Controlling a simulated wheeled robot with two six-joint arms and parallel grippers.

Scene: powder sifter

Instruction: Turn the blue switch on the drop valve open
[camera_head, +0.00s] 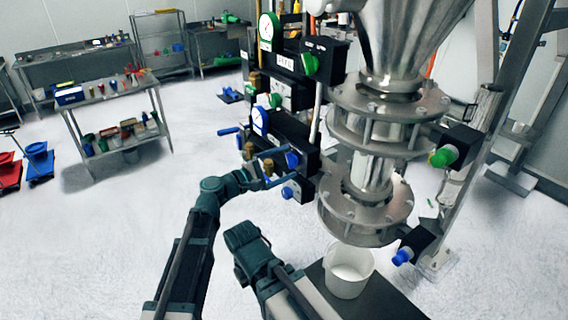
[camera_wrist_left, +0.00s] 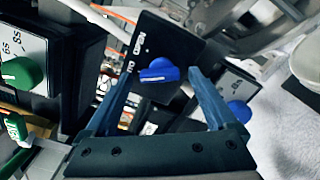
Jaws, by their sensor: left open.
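In the left wrist view a blue switch (camera_wrist_left: 158,70) sits on a black box (camera_wrist_left: 163,42) with white lettering that includes OPEN. My left gripper (camera_wrist_left: 163,80) is open, with one finger on each side of this switch; contact cannot be made out. In the head view the left gripper (camera_head: 284,168) is at the stack of black boxes left of the steel sifter. A blue knob (camera_head: 292,160) shows between its fingers. A second blue knob (camera_head: 288,192) is just below; one also shows at the right in the wrist view (camera_wrist_left: 238,112). My right gripper is not seen.
The steel hopper and flanges (camera_head: 366,214) stand close right of the gripper. Another blue knob (camera_head: 402,257) and a green knob (camera_head: 443,157) are on its right side. A white bucket (camera_head: 348,270) stands below. Green knobs (camera_head: 309,64) and brass fittings crowd the boxes above.

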